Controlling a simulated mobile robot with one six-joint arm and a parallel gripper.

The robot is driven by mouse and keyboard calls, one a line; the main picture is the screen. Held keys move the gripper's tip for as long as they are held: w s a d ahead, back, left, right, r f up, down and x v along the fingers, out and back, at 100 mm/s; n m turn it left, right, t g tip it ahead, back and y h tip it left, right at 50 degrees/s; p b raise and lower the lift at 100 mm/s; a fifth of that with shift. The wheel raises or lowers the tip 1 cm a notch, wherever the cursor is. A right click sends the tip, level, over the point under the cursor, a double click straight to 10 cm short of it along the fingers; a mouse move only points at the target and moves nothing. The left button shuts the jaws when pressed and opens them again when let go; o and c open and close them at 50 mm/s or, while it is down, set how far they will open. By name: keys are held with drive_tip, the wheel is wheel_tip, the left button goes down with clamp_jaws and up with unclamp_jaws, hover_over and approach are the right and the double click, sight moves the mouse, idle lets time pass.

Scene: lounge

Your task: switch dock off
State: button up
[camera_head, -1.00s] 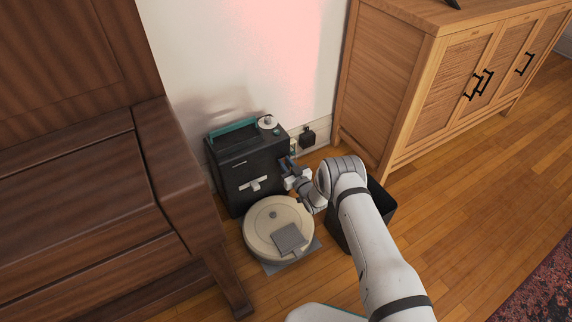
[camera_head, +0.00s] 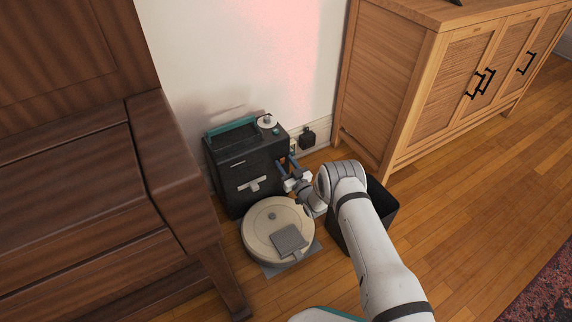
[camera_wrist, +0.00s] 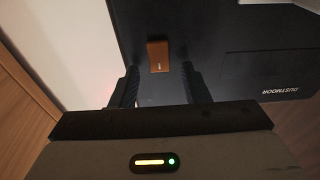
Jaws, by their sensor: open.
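The dock (camera_head: 232,172) is a dark box with a teal handle, standing against the wall in the head view. Its dark side panel (camera_wrist: 215,30), lettered DUSTMOOR, fills much of the wrist view. A small orange-brown switch (camera_wrist: 158,56) with a pale mark sits on that panel; I cannot tell which way it is tipped. My gripper (camera_head: 287,161) is at the right side of the dock. In the wrist view my gripper (camera_wrist: 158,78) is open and empty, with the switch between and just beyond its fingertips. Any gap to the panel is unclear.
A round beige robot vacuum (camera_head: 278,229) rests in front of the dock. A black bin (camera_head: 380,208) stands right beside my arm. A black plug (camera_head: 308,138) is at the wall. A wooden cabinet (camera_head: 385,80) is on the right, and dark wooden furniture (camera_head: 170,170) on the left.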

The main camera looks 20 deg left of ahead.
drive_tip(key=shift+d, duration=0.1)
drive_tip(key=p+v, duration=0.3)
drive_tip(key=v, duration=0.4)
drive_tip(key=shift+s+d, duration=0.2)
drive_tip(key=shift+s, duration=0.05)
